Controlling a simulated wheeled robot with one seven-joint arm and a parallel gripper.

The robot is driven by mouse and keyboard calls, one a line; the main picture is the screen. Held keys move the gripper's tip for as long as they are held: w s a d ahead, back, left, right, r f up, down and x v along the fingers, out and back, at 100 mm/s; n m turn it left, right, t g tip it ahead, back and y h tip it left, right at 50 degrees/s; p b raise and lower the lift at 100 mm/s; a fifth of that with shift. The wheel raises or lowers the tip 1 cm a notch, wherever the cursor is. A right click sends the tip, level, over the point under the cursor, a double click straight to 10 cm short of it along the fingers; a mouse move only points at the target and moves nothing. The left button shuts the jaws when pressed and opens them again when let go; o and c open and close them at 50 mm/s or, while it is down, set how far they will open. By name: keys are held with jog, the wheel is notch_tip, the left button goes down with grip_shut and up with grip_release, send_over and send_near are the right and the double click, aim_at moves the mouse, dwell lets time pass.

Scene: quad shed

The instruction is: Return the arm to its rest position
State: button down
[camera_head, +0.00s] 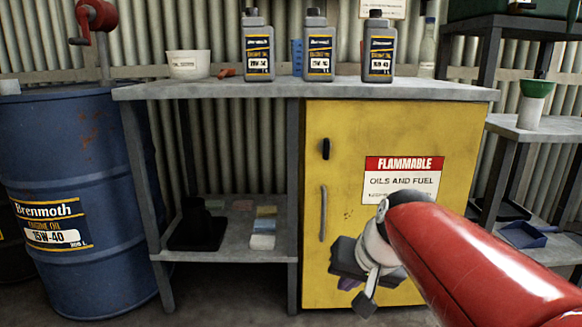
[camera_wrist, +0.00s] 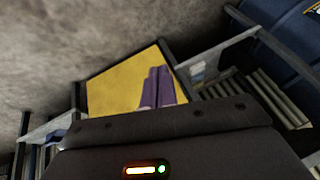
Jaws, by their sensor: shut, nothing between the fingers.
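My red arm reaches in from the lower right of the head view. My gripper (camera_head: 348,284) hangs at its end, in front of the lower part of the yellow flammables cabinet (camera_head: 390,120). In the wrist view the two purple fingers of my gripper (camera_wrist: 158,85) lie side by side. They are shut with nothing between them. The yellow cabinet door (camera_wrist: 115,88) shows behind the fingers there. The door is closed, and my arm hides its lower right part.
Several oil bottles (camera_head: 319,50) and a white tub (camera_head: 188,65) stand on the grey bench (camera_head: 220,88). A blue drum (camera_head: 75,190) stands at the left. A side table (camera_head: 540,130) with a green funnel (camera_head: 537,88) is at the right. The lower shelf (camera_head: 225,250) holds small items.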

jog(key=s+d+f+n+h, duration=0.1)
jog(key=s+d+f, duration=0.15)
jog(key=s, duration=0.45)
jog(key=s+d+f+h, duration=0.2)
jog(key=s+f, duration=0.1)
jog(key=s, duration=0.4)
notch_tip(320, 180, up, 12)
jog(key=p, duration=1.3)
jog(key=shift+s+d+r+n, duration=0.25)
jog(key=shift+s+d+n, duration=0.05)
jog(key=shift+s+d, duration=0.1)
